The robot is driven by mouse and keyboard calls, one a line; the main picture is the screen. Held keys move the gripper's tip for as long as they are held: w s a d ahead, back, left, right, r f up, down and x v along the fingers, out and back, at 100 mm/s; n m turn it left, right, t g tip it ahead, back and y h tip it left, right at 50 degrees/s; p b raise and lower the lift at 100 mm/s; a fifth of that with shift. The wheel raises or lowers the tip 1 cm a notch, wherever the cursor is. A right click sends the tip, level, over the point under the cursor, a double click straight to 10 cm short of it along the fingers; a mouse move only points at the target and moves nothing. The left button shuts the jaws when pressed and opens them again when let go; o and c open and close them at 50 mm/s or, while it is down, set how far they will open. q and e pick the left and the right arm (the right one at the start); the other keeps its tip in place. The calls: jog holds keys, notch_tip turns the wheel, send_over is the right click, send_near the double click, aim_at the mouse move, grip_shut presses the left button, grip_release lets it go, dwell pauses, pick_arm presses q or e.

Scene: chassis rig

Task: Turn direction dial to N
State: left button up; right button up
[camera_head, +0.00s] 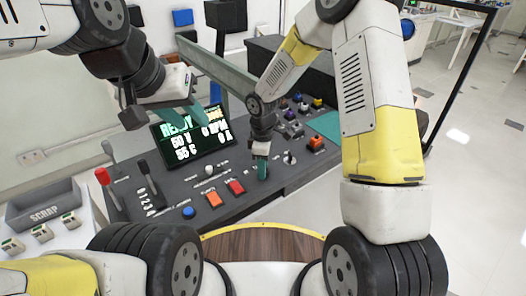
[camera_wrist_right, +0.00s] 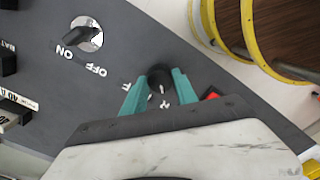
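The direction dial is a small round black knob (camera_wrist_right: 160,76) with a pale mark, on the dark console, with white letters beside it that I cannot fully read. My right gripper (camera_wrist_right: 162,75) has its two teal fingers on either side of this knob, close against it. In the head view the right gripper (camera_head: 262,170) points down at the console's front right part and hides the dial. My left gripper (camera_head: 190,116) is above the console's left part, in front of the display, with its teal fingers apart and nothing between them.
The console display (camera_head: 192,138) shows READY. An ON/OFF rotary switch (camera_wrist_right: 86,34) is near the dial. A scrap bin (camera_head: 45,211) stands at left.

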grip_shut()
jog(key=shift+m, duration=0.4)
jog(key=m, duration=0.3)
jog(key=shift+m, duration=2.5)
jog(key=o, duration=0.7)
grip_release()
jog(key=shift+o, duration=0.2)
jog(key=shift+r, duration=0.1)
